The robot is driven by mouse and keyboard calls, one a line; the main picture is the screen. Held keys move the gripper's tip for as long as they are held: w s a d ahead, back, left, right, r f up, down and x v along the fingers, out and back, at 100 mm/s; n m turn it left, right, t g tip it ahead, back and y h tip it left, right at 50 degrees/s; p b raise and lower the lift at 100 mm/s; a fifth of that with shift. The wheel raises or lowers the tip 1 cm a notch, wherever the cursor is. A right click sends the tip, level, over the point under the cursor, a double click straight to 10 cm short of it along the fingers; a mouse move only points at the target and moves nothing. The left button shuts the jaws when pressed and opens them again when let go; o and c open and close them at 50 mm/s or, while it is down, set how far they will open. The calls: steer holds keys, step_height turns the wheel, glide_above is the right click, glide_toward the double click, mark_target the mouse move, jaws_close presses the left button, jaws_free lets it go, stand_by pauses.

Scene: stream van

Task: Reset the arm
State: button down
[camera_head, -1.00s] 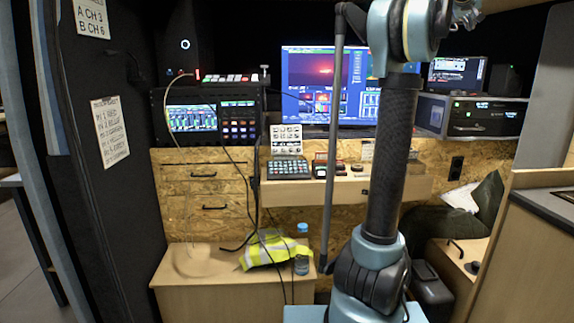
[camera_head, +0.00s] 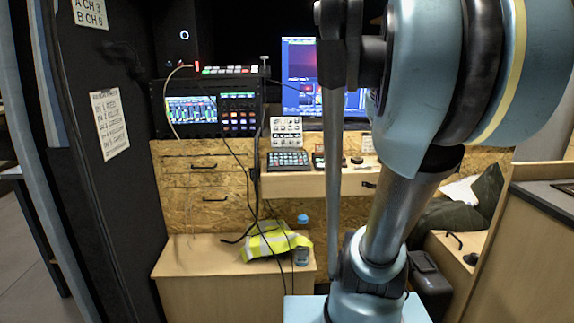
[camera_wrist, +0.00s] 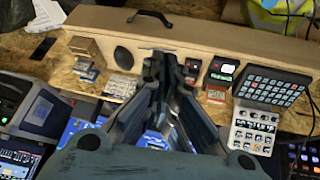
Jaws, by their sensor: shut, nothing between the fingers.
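My gripper (camera_wrist: 163,62) shows in the wrist view with its two dark fingers together and nothing between them. It hangs in front of a wooden shelf (camera_wrist: 220,40) and appears clear of it. In the head view my arm fills the right half, bent at the elbow close to the camera. My gripper is out of the frame there.
A button panel (camera_head: 288,160) and small boxes stand on the desk. A monitor (camera_head: 300,75) is partly hidden by my arm. A black partition (camera_head: 110,210) stands left, a wooden counter (camera_head: 530,260) right.

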steer(key=s+a+f+g, duration=0.1)
steer(key=s+a+f, duration=0.2)
steer(key=s+f, duration=0.4)
steer(key=s+a+f+n+g+y, duration=0.1)
steer(key=s+a+f, duration=0.3)
steer(key=s+f, duration=0.3)
steer(key=s+a+f+g+y, duration=0.1)
steer(key=s+a+f, duration=0.2)
steer(key=s+f, duration=0.4)
step_height(320, 180, down, 5)
steer(key=shift+a+g, duration=0.35)
steer(key=shift+g, duration=0.05)
steer(key=shift+s, duration=0.1)
